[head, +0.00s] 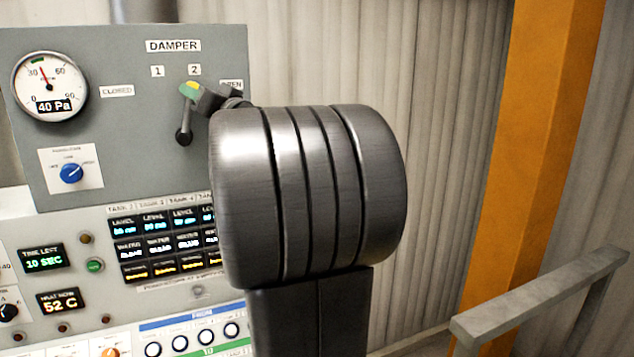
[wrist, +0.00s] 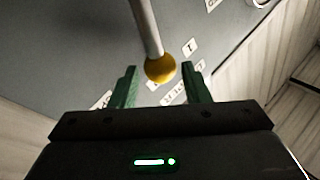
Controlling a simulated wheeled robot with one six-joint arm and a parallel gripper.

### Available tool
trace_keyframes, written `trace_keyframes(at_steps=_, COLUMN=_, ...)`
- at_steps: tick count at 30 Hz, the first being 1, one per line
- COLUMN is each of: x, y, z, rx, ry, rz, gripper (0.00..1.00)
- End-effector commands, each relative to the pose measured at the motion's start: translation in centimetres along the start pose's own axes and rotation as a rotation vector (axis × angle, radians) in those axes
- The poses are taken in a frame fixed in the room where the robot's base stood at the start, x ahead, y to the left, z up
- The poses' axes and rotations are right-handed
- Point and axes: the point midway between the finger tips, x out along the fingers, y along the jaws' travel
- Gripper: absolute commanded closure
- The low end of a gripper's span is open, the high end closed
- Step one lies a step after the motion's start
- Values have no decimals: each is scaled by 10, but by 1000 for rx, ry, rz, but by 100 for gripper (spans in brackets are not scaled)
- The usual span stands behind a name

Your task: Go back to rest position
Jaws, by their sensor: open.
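The damper lever (head: 186,118) is on the grey panel under the DAMPER label and points up, just below the "2" mark. In the wrist view its grey rod (wrist: 146,28) ends in a yellow ball knob (wrist: 160,69). In the head view my gripper (head: 190,92) is small at the lever's top, and my arm hides part of the panel to the right.
A round gauge (head: 49,86) reads 40 Pa. A blue knob (head: 72,173) sits below it. The lower console (head: 105,235) has displays, buttons and dials. An orange post (head: 530,150) and a grey rail (head: 540,295) stand at the right.

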Motion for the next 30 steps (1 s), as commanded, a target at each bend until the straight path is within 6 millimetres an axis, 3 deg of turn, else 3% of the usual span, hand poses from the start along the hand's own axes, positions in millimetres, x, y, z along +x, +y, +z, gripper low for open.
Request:
trace_keyframes(at_steps=6, x=18, y=0, z=0, rx=0, ry=0, rz=-1, gripper=57)
trace_keyframes(at_steps=19, x=17, y=0, z=0, rx=-6, ry=-3, rz=0, gripper=57)
trace_keyframes(at_steps=25, x=7, y=1, z=-1, rx=0, ry=0, rz=3, gripper=57)
trace_keyframes(at_steps=30, x=-16, y=1, z=-1, rx=-1, ry=1, rz=4, gripper=57)
